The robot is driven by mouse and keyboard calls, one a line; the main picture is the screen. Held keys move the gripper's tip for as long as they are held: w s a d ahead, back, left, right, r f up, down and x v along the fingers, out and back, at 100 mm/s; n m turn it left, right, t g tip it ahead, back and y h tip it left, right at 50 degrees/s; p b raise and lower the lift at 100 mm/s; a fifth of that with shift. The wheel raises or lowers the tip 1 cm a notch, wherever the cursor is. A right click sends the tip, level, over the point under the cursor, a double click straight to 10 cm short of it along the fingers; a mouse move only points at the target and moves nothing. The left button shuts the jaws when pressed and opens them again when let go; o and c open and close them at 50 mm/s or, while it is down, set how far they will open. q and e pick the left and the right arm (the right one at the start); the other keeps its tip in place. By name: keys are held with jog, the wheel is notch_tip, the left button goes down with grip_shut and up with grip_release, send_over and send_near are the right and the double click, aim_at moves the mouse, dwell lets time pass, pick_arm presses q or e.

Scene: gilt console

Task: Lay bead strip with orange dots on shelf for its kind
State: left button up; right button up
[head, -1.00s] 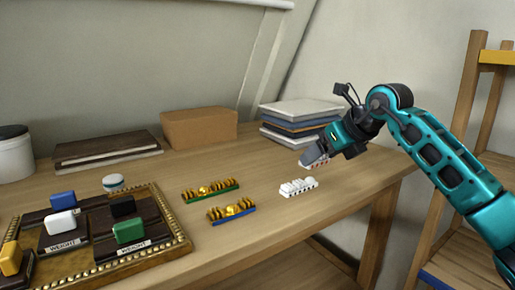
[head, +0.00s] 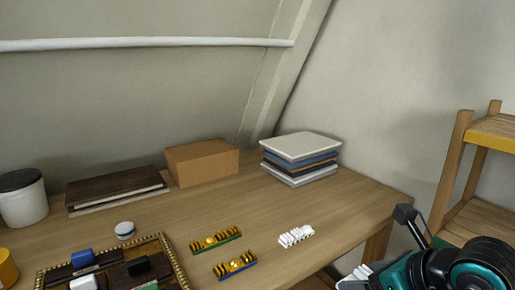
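A white beaded strip (head: 296,236) lies on the table right of centre; I cannot make out orange dots on it. A second white beaded piece (head: 355,276) shows at the bottom edge beside my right arm, apparently at its gripper end. The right fingertips are hidden or out of frame, so their grip cannot be seen. A wooden shelf rack stands at the right, with a yellow-edged shelf (head: 490,140) and a green-edged shelf (head: 444,242) lower down. My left gripper is not in view.
Two gold-ornamented strips, one green-based (head: 216,240) and one blue-based (head: 235,266), lie on the table (head: 345,215). A gilt tray (head: 172,262) with blocks is at lower left. A cardboard box (head: 203,163) and stacked books (head: 300,160) stand at the back.

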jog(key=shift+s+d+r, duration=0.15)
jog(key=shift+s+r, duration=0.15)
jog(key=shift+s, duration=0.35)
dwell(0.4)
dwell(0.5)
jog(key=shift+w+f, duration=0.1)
